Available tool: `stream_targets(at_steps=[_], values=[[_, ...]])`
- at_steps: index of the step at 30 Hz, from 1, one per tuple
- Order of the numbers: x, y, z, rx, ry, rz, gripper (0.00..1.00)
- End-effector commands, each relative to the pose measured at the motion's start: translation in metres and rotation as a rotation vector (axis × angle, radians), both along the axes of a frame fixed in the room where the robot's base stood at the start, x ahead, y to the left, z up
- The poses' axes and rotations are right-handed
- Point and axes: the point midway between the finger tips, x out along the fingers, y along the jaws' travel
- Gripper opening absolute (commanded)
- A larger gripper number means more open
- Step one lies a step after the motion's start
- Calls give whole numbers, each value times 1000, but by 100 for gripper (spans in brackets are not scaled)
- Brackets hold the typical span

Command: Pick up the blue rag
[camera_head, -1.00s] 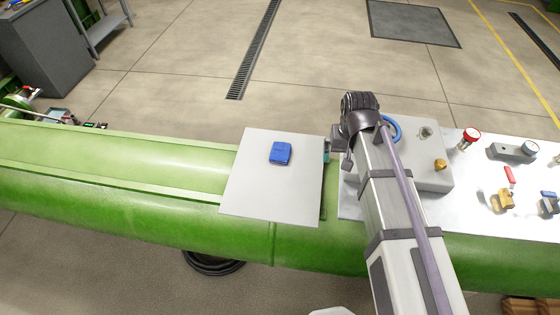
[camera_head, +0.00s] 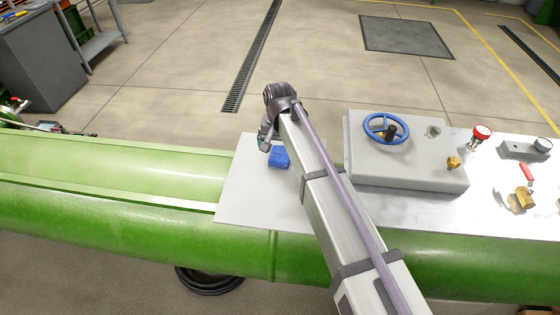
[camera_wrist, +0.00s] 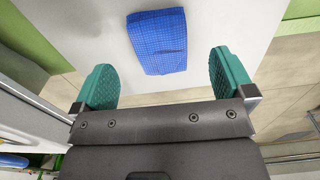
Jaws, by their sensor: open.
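The blue rag (camera_head: 279,158) lies flat and folded on a white square board (camera_head: 245,195). In the wrist view the rag (camera_wrist: 157,41) shows a checked weave and sits beyond the fingertips, roughly centred between them. My gripper (camera_wrist: 162,75) is open, with its two green finger pads apart and nothing between them. In the head view my gripper (camera_head: 264,143) hangs just left of the rag and above the board, partly covered by my wrist. I cannot tell the exact height of the fingers above the board.
The board rests on a green rounded machine body (camera_head: 120,165). To the right stands a grey box with a blue handwheel (camera_head: 386,128). A metal panel with a red button (camera_head: 481,132) and valves lies further right. The board's left part is clear.

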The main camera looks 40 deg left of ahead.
Motion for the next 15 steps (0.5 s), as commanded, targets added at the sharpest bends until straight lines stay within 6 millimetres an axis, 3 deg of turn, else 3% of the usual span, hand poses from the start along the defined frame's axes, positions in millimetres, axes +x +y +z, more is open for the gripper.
stream_targets(at_steps=[6,15], values=[[-1,-2,-48,0,0,0,100],[-1,-2,-47,0,0,0,98]])
